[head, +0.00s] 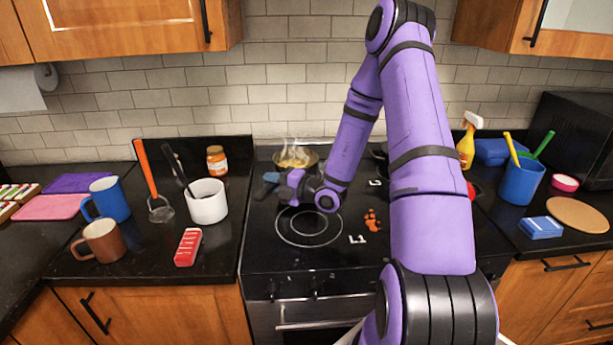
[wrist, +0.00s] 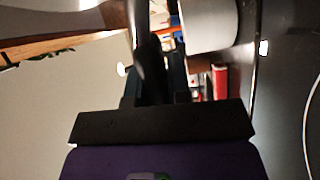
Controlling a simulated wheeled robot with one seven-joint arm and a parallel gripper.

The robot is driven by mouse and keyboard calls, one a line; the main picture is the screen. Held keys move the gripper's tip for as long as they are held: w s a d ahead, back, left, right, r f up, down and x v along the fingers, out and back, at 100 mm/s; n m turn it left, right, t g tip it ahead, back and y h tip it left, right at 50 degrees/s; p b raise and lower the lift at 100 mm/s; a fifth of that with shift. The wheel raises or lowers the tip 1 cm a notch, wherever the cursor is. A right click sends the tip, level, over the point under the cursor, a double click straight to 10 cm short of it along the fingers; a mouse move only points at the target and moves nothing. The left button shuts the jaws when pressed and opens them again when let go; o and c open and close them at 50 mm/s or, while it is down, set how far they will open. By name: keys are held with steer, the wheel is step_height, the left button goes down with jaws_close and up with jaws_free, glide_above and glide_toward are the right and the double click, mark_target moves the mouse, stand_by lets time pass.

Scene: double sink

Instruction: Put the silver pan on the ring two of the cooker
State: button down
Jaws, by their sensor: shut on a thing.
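A shallow round pan (head: 297,160) with yellow food and rising steam stands at the back left of the cooker in the head view. It is the only pan I can make out clearly. My gripper (head: 270,182) is low over the cooker, just in front and left of it, with its fingers pointing left. It is shut at the pan's near side, apparently on the handle, but the grip itself is too small to see. The cooker (head: 262,245) has a bare front-left ring marked L1.
A white utensil holder (head: 207,203), a red block (head: 188,247), a blue mug (head: 110,200) and a brown mug (head: 102,241) stand left of the cooker.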

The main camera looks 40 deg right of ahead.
steer(key=w+d+v, duration=0.1)
steer(key=d+v, duration=0.2)
steer(key=v, duration=0.9)
steer(key=shift+g+y, duration=0.3)
steer(key=shift+y, duration=0.1)
steer(key=w, duration=0.5)
steer(key=w+f, duration=0.1)
steer(key=w, duration=0.4)
steer(key=w+f, duration=0.1)
steer(key=w, duration=0.5)
steer(key=shift+f, duration=1.75)
steer(key=c, duration=1.1)
jaws_free()
steer(key=shift+s+f, duration=0.1)
steer(key=shift+f, duration=0.05)
